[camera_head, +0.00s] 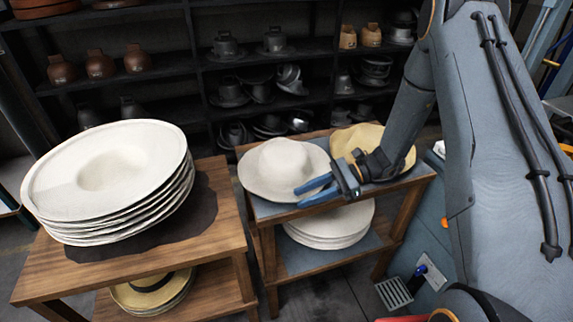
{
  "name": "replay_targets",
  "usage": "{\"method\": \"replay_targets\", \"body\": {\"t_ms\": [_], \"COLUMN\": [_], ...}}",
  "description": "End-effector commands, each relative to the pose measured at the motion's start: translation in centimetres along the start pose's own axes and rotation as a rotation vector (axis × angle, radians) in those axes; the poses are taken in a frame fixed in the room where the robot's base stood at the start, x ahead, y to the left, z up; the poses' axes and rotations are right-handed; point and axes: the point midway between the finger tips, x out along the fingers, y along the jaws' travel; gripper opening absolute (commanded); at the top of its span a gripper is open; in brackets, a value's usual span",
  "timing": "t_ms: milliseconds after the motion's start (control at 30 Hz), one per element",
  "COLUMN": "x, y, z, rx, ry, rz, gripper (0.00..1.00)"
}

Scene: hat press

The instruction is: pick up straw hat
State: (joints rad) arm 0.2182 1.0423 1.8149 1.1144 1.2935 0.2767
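A yellow straw-coloured hat (352,139) sits on the right wooden table, partly hidden behind my wrist. Another straw hat with a dark band (152,287) tops a stack on the lower shelf of the left table; the tabletop hides part of it. My gripper (314,189) has blue fingers pointing left, with a gap between them and nothing visible in it. It is over the front of the right table, in front of the white hat (283,163) and to the left of the yellow hat. I cannot tell whether it touches the white hat.
A stack of wide white hats (105,165) stands on the left table (232,222). More white hats (330,222) lie on the lower shelf of the right table (262,210). Dark shelves (190,65) with hat moulds line the back. A narrow gap separates the tables.

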Motion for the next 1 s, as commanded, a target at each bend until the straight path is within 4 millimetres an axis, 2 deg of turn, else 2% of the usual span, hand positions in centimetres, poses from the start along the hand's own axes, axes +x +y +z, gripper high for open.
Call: {"method": "replay_targets", "body": {"t_ms": [100, 333, 533, 1000], "x": [1.43, 1.72, 1.71, 1.63], "y": [0.06, -0.03, -0.03, -0.05], "z": [0.12, 0.0, 0.01, 0.14], "rx": [0.0, -0.001, -0.002, -0.003], "ry": [0.001, 0.001, 0.001, 0.001], "rz": [0.002, 0.001, 0.001, 0.001], "gripper": [0.31, 0.31, 0.0, 0.0]}}
